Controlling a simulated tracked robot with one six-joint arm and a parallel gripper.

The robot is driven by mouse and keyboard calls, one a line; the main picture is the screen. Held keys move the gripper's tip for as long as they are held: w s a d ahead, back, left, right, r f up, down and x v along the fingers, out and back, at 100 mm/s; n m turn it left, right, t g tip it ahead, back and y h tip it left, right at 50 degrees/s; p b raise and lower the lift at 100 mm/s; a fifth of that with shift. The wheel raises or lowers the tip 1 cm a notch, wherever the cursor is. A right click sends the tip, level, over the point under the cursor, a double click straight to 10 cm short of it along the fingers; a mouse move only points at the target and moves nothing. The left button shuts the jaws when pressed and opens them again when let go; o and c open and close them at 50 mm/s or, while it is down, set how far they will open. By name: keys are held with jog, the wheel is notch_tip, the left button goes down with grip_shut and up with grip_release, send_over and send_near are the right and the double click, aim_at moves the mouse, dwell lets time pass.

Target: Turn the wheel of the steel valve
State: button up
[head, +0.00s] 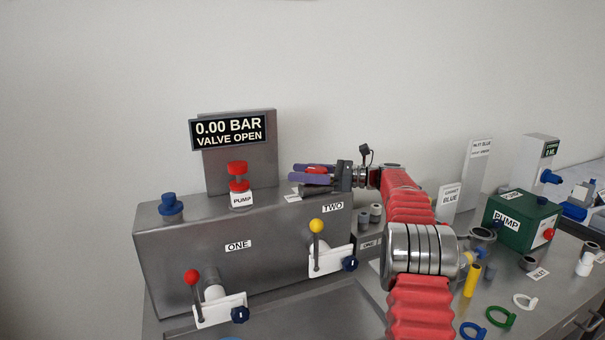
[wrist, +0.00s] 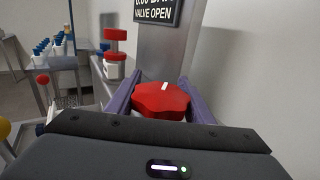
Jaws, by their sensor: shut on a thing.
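The steel valve's wheel is a red lobed knob with a white mark on top (wrist: 162,99); in the head view only a bit of its red shows between my fingers (head: 315,169). It sits at the back right of the grey steel cabinet (head: 190,240). My gripper (head: 312,174) is shut on the wheel, with a purple finger on each side of it in the wrist view (wrist: 160,95). The white mark points away from my wrist, towards the display post. The display (head: 228,132) reads 0.00 BAR, VALVE OPEN. The wheel's lower part is hidden.
A red pump button (head: 238,170) and a blue knob (head: 171,203) stand on the cabinet top. Levers with red (head: 191,276) and yellow (head: 317,226) balls stick out in front. A green pump box (head: 522,220) and several loose rings and cylinders lie to the right.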

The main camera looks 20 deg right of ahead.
jog(key=shift+s+a+n+g+y, duration=0.1)
jog(key=shift+s+n+g+y, duration=0.2)
jog(key=shift+n+g+y, duration=0.7)
jog(key=shift+h, duration=0.3)
jog(key=o, duration=1)
jog(key=shift+o, duration=0.2)
jog(key=shift+v, duration=3.7)
jog(key=shift+w, duration=0.1)
